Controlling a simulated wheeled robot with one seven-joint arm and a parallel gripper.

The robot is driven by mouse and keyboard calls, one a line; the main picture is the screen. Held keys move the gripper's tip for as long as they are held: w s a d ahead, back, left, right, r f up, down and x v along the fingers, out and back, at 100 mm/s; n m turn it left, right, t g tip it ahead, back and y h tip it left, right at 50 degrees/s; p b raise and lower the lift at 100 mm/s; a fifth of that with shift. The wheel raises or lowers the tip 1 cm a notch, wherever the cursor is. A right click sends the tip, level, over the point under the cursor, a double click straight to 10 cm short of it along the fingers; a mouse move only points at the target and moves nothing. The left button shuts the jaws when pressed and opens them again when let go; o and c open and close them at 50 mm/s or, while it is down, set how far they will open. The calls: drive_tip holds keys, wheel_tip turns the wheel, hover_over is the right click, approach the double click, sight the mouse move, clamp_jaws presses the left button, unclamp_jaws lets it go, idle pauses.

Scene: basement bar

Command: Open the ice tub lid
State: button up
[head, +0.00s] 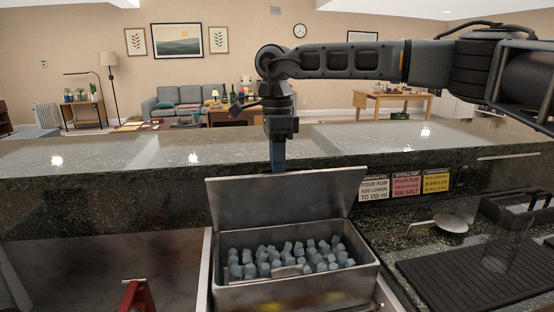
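The ice tub (300,292) is a steel box set in the bar at the lower middle, full of bluish ice pieces (285,258). Its lid (285,199) stands raised along the tub's back edge, tilted back, with its inner face toward me. My gripper (278,165) hangs down behind the lid's top edge. Its fingertips are hidden behind the lid or run into its edge, so I cannot tell whether they touch it or are open or shut.
Recipe cards (406,186) stand to the right of the lid. A strainer (450,223), a clear glass (503,250) and a black ribbed mat (480,268) are at right. A red object (138,297) is at the lower left by a steel basin (90,262). The dark stone ledge (120,170) runs behind.

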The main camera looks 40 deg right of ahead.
drive_tip(key=shift+o, duration=0.5)
drive_tip(key=shift+r, duration=0.1)
wheel_tip(320, 180, up, 8)
drive_tip(key=shift+w+d+f+b, duration=0.15)
drive_tip(key=shift+w+f+b, duration=0.05)
drive_tip(key=shift+b, duration=0.15)
